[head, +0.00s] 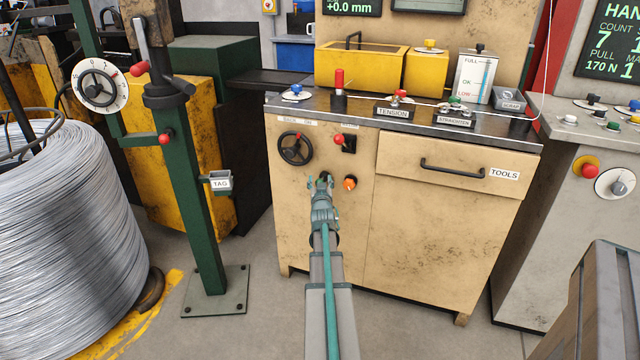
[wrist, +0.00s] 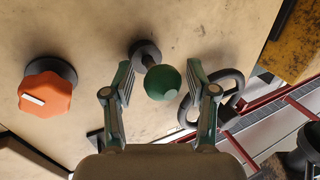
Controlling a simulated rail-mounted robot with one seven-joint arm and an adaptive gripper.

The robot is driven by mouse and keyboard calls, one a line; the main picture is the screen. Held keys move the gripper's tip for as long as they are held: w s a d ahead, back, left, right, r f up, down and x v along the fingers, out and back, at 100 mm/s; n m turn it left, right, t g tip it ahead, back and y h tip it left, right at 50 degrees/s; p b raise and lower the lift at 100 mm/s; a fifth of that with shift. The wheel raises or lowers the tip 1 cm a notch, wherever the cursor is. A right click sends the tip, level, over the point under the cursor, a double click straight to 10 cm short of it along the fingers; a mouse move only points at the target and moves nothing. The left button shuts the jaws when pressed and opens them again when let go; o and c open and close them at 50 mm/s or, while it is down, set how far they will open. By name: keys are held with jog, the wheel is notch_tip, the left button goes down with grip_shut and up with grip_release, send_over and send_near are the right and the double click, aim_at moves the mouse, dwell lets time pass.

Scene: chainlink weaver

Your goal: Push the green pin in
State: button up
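The green pin is a round green knob (wrist: 162,83) on a short dark stem (wrist: 145,55) standing out from the cabinet's beige front panel. In the wrist view it sits between the two fingers of my gripper (wrist: 160,74), with a gap on both sides. The fingers are apart, and nothing is held. In the head view my gripper (head: 320,183) is at the cabinet front, left of the orange knob, and largely hides the green pin.
An orange knob (head: 350,183) is close by; it also shows in the wrist view (wrist: 46,98). A black handwheel (head: 296,148) and a red-tipped lever (head: 341,139) are above. The TOOLS drawer (head: 450,172) is to the right, and a green post (head: 190,200) to the left.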

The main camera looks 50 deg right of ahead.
jog(key=shift+a, duration=0.1)
jog(key=v, duration=1.2)
